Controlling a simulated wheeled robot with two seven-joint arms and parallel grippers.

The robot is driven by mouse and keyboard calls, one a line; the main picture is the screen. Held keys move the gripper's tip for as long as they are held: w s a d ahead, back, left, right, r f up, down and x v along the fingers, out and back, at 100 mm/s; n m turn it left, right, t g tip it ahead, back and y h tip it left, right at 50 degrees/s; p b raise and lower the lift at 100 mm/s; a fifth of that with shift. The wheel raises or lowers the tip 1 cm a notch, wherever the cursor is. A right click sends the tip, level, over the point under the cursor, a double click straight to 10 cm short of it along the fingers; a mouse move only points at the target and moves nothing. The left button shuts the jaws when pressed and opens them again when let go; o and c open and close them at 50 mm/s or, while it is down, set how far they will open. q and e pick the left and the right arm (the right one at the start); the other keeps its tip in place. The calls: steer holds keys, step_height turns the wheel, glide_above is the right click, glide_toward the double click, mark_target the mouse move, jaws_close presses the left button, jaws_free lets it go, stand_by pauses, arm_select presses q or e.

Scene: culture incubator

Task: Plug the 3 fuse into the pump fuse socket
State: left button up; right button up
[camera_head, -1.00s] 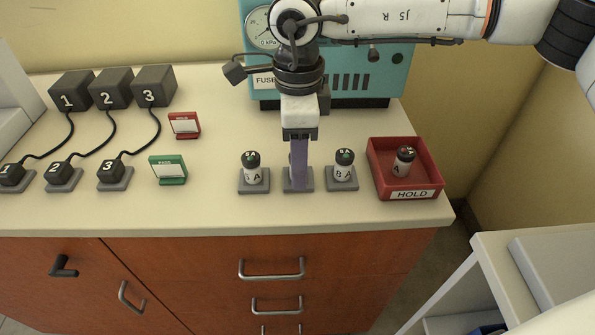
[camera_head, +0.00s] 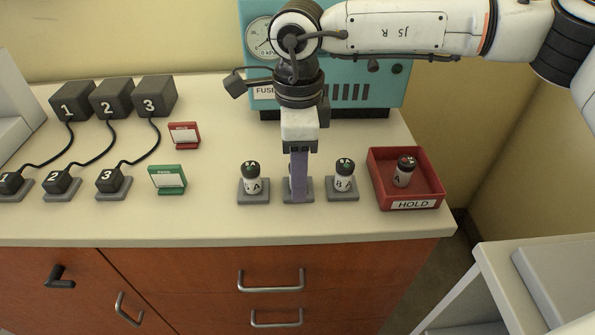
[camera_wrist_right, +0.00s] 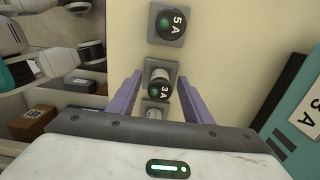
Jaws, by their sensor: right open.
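The 3 A fuse, black-capped with a green dot, shows in the right wrist view (camera_wrist_right: 158,88) in the middle stand. In the head view my right gripper (camera_head: 298,194) points down over this stand (camera_head: 312,196) and hides the fuse. Its purple fingers are open, one on each side of the fuse in the right wrist view (camera_wrist_right: 160,78). The teal pump (camera_head: 398,95) stands behind, with a partly covered FUSE label (camera_head: 264,92). A label reading 3 A (camera_wrist_right: 305,118) shows in the wrist view. The fuse socket is hidden behind my arm. My left gripper is out of view.
A 5 A fuse (camera_head: 251,178) stands left of my gripper and another fuse (camera_head: 344,181) right of it, both close. A red HOLD tray (camera_head: 425,190) holds a fuse. Numbered black boxes (camera_head: 110,100) with cabled plugs and two small signs are at left.

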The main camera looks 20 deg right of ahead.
stand_by(0.4)
jaws_close()
steer(key=shift+r+p, duration=1.7)
steer(key=shift+r, duration=1.3)
